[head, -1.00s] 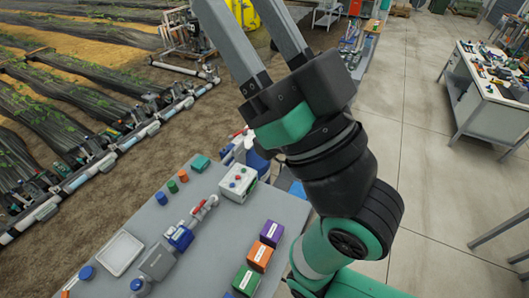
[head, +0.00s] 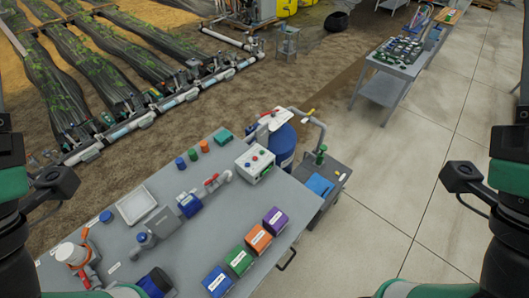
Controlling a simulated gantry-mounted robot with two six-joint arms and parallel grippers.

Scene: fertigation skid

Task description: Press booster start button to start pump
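A pale control box (head: 254,168) stands near the far right edge of the grey table. Small coloured buttons show on its top, among them a red one (head: 254,158). Their labels are too small to read, so I cannot tell which is the booster start button. A blue pump-like tank (head: 283,143) with grey piping stands just behind the box. My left arm shows at the left edge and my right arm at the right edge, both well away from the box. The fingers of both grippers are out of frame. Nothing touches the box.
The grey table (head: 190,240) also holds a valve pipe assembly (head: 188,205), a white tray (head: 136,204), small coloured caps and a row of coloured boxes (head: 258,239). A low cart (head: 331,178) stands at its right. Concrete floor (head: 370,215) is clear farther right.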

